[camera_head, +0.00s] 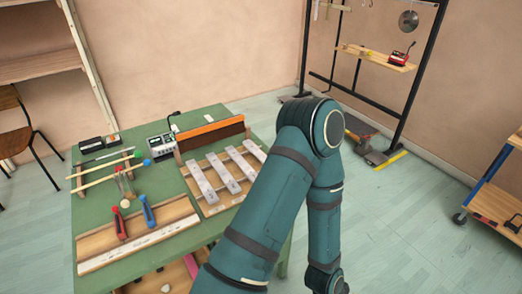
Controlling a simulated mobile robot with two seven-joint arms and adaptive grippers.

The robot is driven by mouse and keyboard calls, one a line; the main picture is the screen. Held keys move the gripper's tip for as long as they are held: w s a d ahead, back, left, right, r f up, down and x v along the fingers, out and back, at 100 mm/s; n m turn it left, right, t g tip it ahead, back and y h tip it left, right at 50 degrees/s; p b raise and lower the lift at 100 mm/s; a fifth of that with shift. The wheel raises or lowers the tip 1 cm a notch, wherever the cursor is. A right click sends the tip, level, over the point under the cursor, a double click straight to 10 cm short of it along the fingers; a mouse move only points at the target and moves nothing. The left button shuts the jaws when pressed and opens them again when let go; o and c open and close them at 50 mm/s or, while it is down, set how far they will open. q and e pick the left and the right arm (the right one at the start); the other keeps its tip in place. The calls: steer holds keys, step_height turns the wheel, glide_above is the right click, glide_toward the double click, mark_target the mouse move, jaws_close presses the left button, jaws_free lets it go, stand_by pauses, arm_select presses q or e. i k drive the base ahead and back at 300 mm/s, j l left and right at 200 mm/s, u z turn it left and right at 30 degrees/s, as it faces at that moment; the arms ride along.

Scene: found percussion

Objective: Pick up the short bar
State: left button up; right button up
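Several pale metal bars lie side by side, slanted, on a wooden frame (212,208) on the green table. The rightmost bar (253,149) looks the shortest, but my arm is close to its lower end and may hide part of it. The other bars, left (201,183), second (222,172) and third (241,163), look longer. A teal arm of mine, apparently the right one, rises from the bottom and bends down right of the table. Its lower end is cut off by the bottom edge, and no gripper fingers show. My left arm and gripper are out of view.
An orange-topped brown board (210,135) stands behind the bars. Red (119,223) and blue (148,211) handled tools lie on a wooden board (135,247) at left. A boxy device (161,146) sits behind.

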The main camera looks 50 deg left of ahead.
mark_target(246, 168)
steer(key=i+j, duration=0.1)
steer(key=i, duration=1.35)
steer(key=i+u, duration=0.2)
steer(key=u, duration=0.15)
steer(key=i+l+u, duration=0.1)
steer(key=u, duration=0.25)
steer(key=i+l+u, duration=0.15)
steer(key=i+u, duration=0.15)
